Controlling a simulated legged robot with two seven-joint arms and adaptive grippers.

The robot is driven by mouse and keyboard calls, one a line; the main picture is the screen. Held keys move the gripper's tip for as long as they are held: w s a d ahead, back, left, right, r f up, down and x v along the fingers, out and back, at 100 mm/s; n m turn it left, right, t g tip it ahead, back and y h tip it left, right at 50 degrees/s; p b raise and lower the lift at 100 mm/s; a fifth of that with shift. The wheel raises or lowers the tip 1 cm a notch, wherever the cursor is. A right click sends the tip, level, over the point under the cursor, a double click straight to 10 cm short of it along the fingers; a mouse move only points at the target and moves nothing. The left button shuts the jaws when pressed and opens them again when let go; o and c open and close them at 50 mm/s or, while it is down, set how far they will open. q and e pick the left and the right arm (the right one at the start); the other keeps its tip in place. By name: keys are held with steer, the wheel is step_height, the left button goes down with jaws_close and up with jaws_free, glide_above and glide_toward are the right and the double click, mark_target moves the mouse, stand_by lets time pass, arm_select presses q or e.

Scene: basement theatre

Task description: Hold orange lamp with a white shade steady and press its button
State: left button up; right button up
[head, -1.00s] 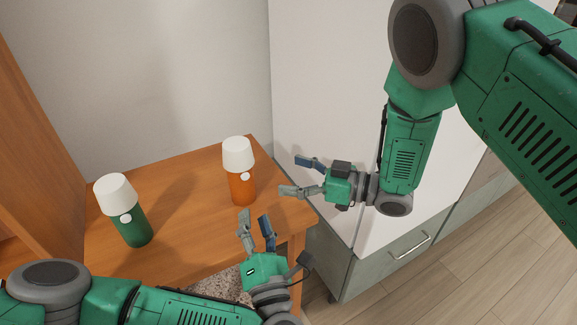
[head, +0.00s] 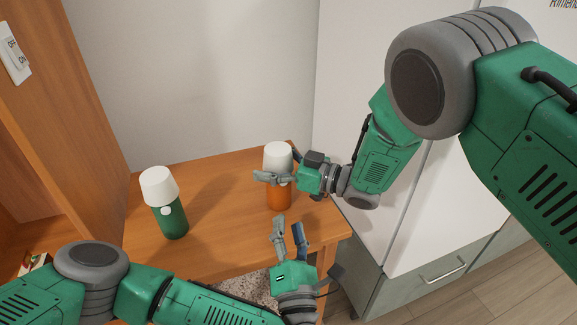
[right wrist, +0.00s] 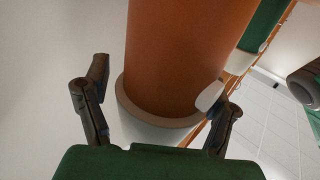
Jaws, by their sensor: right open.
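The orange lamp (head: 279,196) with a white shade (head: 277,153) stands upright on the wooden table near its right end. In the right wrist view its orange body (right wrist: 185,55), pale shade rim (right wrist: 150,128) and white button (right wrist: 209,96) fill the space ahead of the fingers. My right gripper (head: 280,170) is open at the lamp, its fingers to either side at shade and button height; contact cannot be told. My right gripper also shows in the right wrist view (right wrist: 158,105). My left gripper (head: 289,228) is open and empty, in front of and below the lamp.
A green lamp (head: 171,215) with a white shade stands on the table (head: 222,222) to the left. A wooden panel (head: 60,110) rises at the left, and a white cabinet with a drawer (head: 425,265) stands right of the table. The tabletop between the lamps is clear.

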steer(key=shift+w+a, duration=0.15)
steer(key=shift+a, duration=0.25)
steer(key=shift+c, duration=0.5)
steer(key=c, duration=1.5)
steer(key=o, duration=1.7)
steer(key=c, duration=1.5)
steer(key=shift+c, duration=0.2)
arm_select(q)
jaws_close()
